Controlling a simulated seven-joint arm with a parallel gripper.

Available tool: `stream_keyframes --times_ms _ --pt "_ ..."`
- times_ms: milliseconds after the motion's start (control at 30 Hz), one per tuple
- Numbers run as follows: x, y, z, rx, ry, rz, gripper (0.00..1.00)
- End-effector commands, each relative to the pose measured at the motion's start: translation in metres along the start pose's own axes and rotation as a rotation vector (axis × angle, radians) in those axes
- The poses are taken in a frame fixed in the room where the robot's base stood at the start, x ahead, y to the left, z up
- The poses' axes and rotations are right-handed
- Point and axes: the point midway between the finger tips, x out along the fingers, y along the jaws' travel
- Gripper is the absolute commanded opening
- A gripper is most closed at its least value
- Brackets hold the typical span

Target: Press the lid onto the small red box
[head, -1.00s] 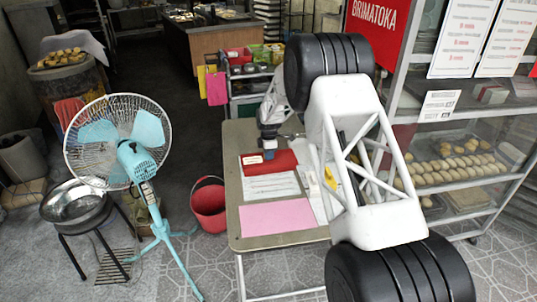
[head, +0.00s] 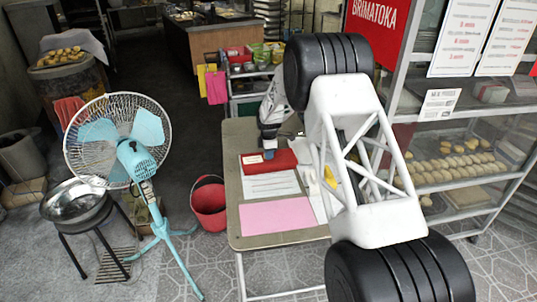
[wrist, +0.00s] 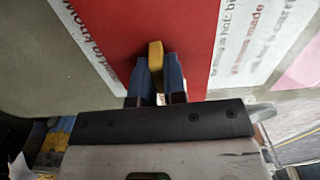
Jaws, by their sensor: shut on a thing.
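A flat red shape, which I take to be the lid over the small red box, lies on the table in the head view (head: 284,158) and fills the upper middle of the wrist view (wrist: 115,30). In the wrist view, my gripper (wrist: 155,78) has its blue fingers shut on a yellow grip piece (wrist: 155,60) standing against the red surface. In the head view, my gripper (head: 269,154) is right at the red shape. Lid and box cannot be told apart, and any gap between them is hidden.
The beige table (head: 240,238) also holds printed white sheets (head: 270,186) and a pink sheet (head: 277,216). A glass pastry case (head: 465,130) stands to the right. A turquoise fan (head: 140,160) and a red bucket (head: 208,203) stand on the floor at left.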

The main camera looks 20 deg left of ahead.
Motion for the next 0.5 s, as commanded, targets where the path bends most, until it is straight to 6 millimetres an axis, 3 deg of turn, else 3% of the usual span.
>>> stream_keyframes --times_ms 500 --pt "0.0053 0.0000 0.0000 0.000 0.000 0.000 0.00"
